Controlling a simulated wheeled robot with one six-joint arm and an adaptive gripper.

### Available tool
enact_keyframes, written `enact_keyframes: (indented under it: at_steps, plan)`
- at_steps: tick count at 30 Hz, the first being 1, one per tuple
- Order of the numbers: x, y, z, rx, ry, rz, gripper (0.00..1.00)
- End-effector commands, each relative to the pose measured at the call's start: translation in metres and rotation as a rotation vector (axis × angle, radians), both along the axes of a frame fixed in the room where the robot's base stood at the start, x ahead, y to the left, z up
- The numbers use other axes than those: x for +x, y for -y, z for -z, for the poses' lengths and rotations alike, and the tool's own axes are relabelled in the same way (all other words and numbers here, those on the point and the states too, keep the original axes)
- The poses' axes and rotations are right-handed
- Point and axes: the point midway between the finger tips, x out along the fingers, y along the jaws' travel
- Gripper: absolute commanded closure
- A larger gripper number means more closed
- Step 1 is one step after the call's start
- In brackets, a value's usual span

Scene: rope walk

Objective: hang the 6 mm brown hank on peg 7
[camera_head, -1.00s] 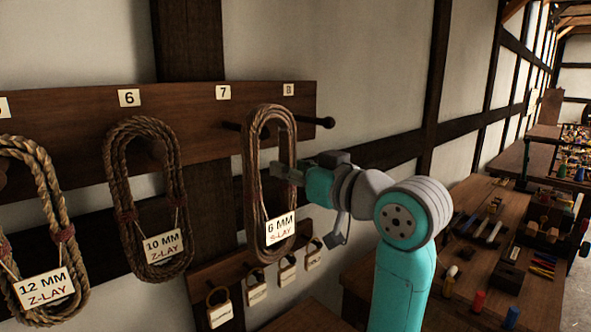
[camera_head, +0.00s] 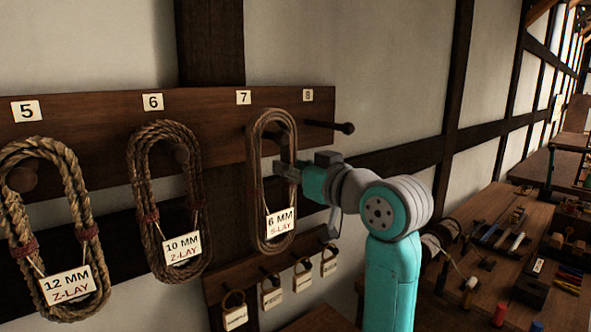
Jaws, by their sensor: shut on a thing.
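The 6 mm brown hank (camera_head: 256,190) hangs upright as a long loop with a white "6 MM S-LAY" tag (camera_head: 281,222). My gripper (camera_head: 284,171) is shut on its right-hand strand from the right. The hank is in front of the board, below and right of the number 7 label (camera_head: 243,97). Peg 7 (camera_head: 281,133) shows partly inside the upper part of the loop, with rope covering some of it. I cannot tell whether the peg's end passes through the loop or stays behind it.
The 10 mm hank (camera_head: 139,185) hangs under label 6, and the 12 mm hank (camera_head: 80,218) under label 5. Bare peg 8 (camera_head: 344,128) sticks out just right. A cluttered bench (camera_head: 470,215) stands at the right.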

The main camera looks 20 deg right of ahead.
Motion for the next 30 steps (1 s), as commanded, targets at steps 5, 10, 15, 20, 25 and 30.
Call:
enact_keyframes:
  at_steps: [5,10,15,20,25,30]
  plan:
    - [0.009,-0.004,0.000,-0.001,0.000,-0.002,1.00]
    - [0.017,-0.006,0.000,-0.001,0.001,-0.001,1.00]
    - [0.025,-0.008,0.001,0.000,-0.001,-0.001,1.00]
    - [0.033,-0.011,0.001,0.000,0.000,-0.001,1.00]
    - [0.041,-0.014,0.001,0.000,0.000,-0.001,1.00]
    - [0.048,-0.016,0.006,0.000,-0.001,-0.001,1.00]
